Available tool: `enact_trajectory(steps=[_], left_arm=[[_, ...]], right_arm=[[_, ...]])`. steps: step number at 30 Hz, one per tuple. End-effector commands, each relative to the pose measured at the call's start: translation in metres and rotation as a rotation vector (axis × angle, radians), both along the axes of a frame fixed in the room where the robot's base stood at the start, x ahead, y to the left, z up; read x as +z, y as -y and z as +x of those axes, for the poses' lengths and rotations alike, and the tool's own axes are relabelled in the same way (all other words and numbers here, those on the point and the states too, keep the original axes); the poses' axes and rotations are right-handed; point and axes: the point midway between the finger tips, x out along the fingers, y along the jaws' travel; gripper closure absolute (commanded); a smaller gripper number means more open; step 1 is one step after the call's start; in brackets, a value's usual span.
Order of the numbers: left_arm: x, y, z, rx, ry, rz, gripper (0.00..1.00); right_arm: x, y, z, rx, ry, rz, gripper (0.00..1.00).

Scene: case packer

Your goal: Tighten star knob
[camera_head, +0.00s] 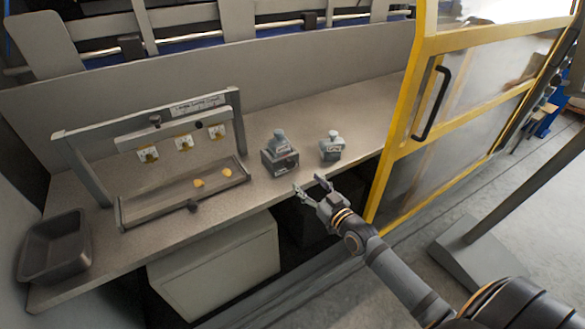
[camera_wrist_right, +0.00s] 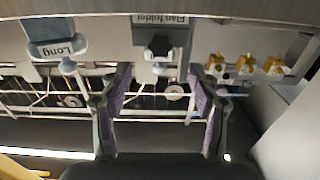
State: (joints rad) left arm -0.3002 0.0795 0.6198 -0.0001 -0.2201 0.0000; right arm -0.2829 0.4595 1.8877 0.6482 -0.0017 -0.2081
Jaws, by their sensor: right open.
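A dark star knob (camera_wrist_right: 158,46) shows in the right wrist view beside a label plate reading "Flap folder" upside down. My right gripper (camera_head: 310,187) is open and empty, off the bench's front edge and right of the fixture. In the wrist view its fingers (camera_wrist_right: 159,82) are spread, with the star knob beyond the gap, apart from them. My left gripper is out of view.
Two grey labelled blocks (camera_head: 281,160) (camera_head: 332,150) stand on the bench right of the fixture. A dark tray (camera_head: 55,249) sits at the bench's left end. Several yellow pieces are on the fixture. A yellow-framed enclosure (camera_head: 398,150) bounds the right side.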

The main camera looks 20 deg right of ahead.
Motion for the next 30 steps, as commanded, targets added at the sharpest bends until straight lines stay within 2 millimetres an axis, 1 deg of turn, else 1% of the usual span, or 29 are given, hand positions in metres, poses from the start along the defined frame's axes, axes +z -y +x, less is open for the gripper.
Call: enact_trajectory(steps=[1, 6, 9, 13, 15, 18, 24, 25, 30], left_arm=[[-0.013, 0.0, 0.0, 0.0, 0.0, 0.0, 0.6], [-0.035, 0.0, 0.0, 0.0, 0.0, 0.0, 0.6], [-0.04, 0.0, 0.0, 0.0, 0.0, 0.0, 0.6], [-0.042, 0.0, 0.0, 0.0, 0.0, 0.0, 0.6], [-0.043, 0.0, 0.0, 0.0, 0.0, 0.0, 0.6], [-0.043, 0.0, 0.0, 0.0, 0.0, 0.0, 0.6], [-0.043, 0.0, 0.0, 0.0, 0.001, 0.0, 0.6], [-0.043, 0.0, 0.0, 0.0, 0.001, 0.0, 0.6], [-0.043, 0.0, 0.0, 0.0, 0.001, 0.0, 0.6]], right_arm=[[-0.005, -0.001, 0.009, -0.001, 0.006, 0.003, 0.38], [-0.005, -0.007, 0.047, 0.0, 0.007, 0.004, 0.38], [-0.004, -0.009, 0.066, -0.001, 0.003, 0.005, 0.38], [-0.002, -0.012, 0.084, -0.001, 0.001, 0.003, 0.38], [-0.001, -0.012, 0.09, -0.001, 0.001, 0.0, 0.38], [-0.001, -0.013, 0.093, 0.0, -0.001, 0.001, 0.38], [-0.001, -0.013, 0.094, 0.0, -0.001, 0.0, 0.38], [-0.001, -0.013, 0.094, 0.0, -0.001, 0.0, 0.4], [-0.001, -0.013, 0.093, 0.0, -0.001, 0.0, 0.63]])
